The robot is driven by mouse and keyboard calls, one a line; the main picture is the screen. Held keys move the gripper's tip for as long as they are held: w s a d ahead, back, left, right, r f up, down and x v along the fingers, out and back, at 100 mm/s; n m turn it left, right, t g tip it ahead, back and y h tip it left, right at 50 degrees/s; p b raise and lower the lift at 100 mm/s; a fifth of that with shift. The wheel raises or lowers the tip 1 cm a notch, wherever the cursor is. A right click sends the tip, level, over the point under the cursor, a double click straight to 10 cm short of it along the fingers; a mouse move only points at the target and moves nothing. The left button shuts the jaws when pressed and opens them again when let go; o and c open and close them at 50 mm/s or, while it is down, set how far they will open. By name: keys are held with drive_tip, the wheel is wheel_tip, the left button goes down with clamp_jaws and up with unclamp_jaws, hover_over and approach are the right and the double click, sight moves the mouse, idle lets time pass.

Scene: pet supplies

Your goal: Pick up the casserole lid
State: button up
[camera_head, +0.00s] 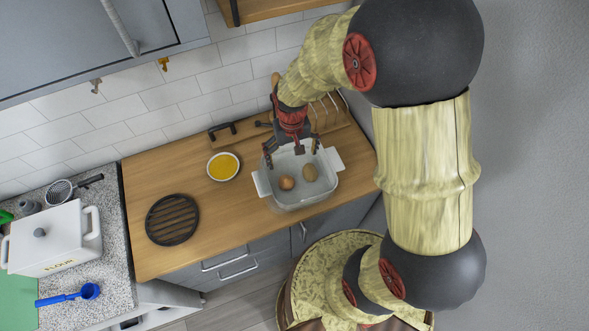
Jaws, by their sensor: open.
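A pale casserole dish (296,200) with a handle on each side stands on the wooden counter. A brown egg-like item (287,183) and a tan, potato-like item (310,172) show inside it. I cannot make out a separate casserole lid; the dish is either uncovered or under a clear lid. My gripper (291,156) is open and points down over the back part of the dish, its dark fingers spread apart. I see nothing between the fingers. I cannot tell whether they touch the dish.
A white bowl with yellow contents (223,167) and a round black trivet (172,220) are left of the dish on the counter (205,225). A wire rack (328,112) stands behind. A white flour box (52,240) and blue scoop (70,294) are far left.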

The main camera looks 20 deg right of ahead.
sight(295, 169)
wheel_tip(295, 169, down, 3)
drive_tip(key=shift+s+r, duration=0.1)
drive_tip(key=shift+s, duration=0.05)
drive_tip(key=f, duration=0.4)
drive_tip(key=shift+s+d, duration=0.25)
drive_tip(key=shift+s, duration=0.05)
drive_tip(key=shift+w+f, duration=0.1)
drive_tip(key=shift+f, duration=0.45)
drive_tip(key=shift+c, duration=1.4)
drive_tip(key=c, duration=1.1)
